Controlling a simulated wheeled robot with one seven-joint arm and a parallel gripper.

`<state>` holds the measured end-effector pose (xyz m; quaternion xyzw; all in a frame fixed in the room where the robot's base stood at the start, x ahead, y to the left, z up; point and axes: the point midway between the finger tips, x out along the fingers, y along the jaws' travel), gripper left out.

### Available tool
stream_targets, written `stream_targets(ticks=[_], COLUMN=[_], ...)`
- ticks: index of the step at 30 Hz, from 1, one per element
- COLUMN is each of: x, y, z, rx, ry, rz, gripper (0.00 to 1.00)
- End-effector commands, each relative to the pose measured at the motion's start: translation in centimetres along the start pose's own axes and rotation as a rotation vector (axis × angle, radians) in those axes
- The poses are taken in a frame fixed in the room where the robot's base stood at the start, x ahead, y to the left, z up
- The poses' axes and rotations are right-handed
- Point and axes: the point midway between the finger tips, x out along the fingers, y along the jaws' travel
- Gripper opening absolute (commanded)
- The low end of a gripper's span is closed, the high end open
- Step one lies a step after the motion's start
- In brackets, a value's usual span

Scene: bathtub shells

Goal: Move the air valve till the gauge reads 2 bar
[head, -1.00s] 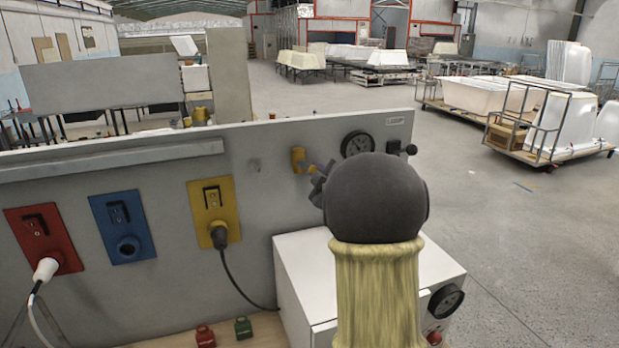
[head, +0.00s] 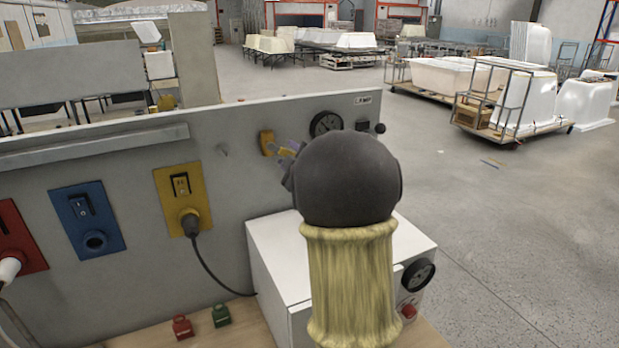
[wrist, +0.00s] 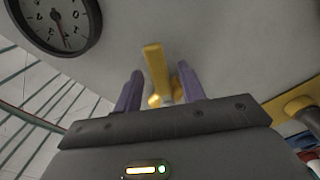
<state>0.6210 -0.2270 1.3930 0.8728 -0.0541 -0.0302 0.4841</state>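The air valve's yellow handle (head: 267,142) is on the grey panel, left of a round gauge (head: 325,123). In the wrist view the handle (wrist: 155,68) stands between the two purple fingers of my gripper (wrist: 160,90). The fingers are apart, with a gap visible on the left of the handle; contact on the right is unclear. In the head view my gripper (head: 287,152) is at the valve, mostly hidden by my dark round wrist. The gauge (wrist: 56,22) also shows at the wrist view's top left; its needle shows, but I cannot read the value surely.
A white box (head: 275,250) with a second gauge (head: 418,275) and a red button (head: 408,311) stands below my arm. Red, blue (head: 87,220) and yellow sockets (head: 182,198) are left on the panel. A black knob (head: 380,128) is right of the gauge.

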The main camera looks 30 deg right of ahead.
Motion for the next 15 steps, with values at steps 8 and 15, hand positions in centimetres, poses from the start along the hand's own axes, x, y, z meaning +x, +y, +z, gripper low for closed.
stream_targets(ticks=[8,15], x=[-4.5,-8.5], y=[-0.2,-0.2], z=[0.2,0.2], rx=[0.000,-0.001], ry=[-0.001,0.000], rz=[0.003,0.002], gripper=[0.40,0.40])
